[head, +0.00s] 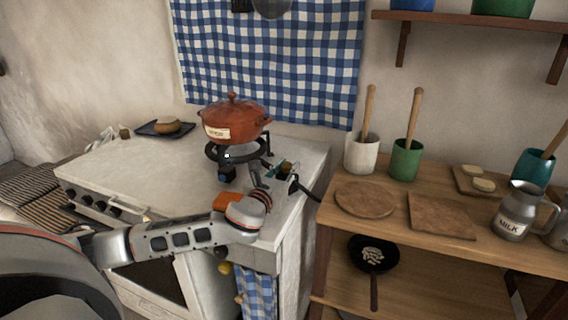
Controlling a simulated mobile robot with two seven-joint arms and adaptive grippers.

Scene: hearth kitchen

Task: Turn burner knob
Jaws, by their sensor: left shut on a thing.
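A lidded red-brown pot (232,119) sits upright on the burner. My left arm comes in low from the left. My left gripper (279,176) is to the right of the burner, shut on a small brown piece (286,167) that looks like the burner knob. The dark fingers hide most of this piece, so I cannot tell how it is turned. My right gripper is out of view.
Dark knobs (100,206) line the stove's front. A dark tray (150,130) with a brown bowl is at the back left. On the right, a wooden table (391,229) holds utensil pots, boards and a milk jug (513,213). A black pan (368,249) is below it.

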